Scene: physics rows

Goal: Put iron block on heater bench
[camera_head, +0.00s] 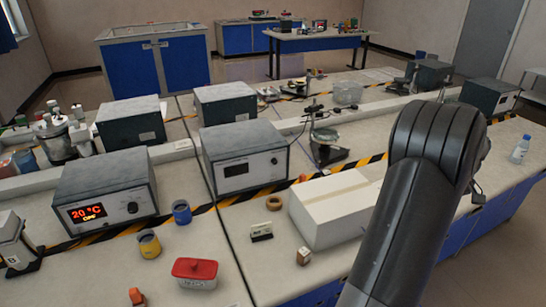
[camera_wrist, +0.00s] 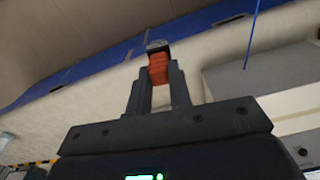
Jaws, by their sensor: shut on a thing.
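In the wrist view my gripper (camera_wrist: 160,75) is shut on a small orange-red block (camera_wrist: 158,68) with a dark grey piece at its far end. I cannot tell for sure whether this is the iron block. In the head view my arm hides the gripper and what it holds. A grey box-shaped device (camera_head: 105,190) with a red display reading 20 °C and OFF stands on the bench at the left; it looks like the heater bench. Its top is bare. My arm is at the right, well apart from it.
A white box (camera_head: 335,207) lies left of my arm. A red-lidded tub (camera_head: 194,272), yellow cup (camera_head: 149,243), blue cup (camera_head: 181,211), brown ring (camera_head: 273,202) and small cube (camera_head: 303,256) stand on the front bench. Another grey device (camera_head: 243,158) stands behind them.

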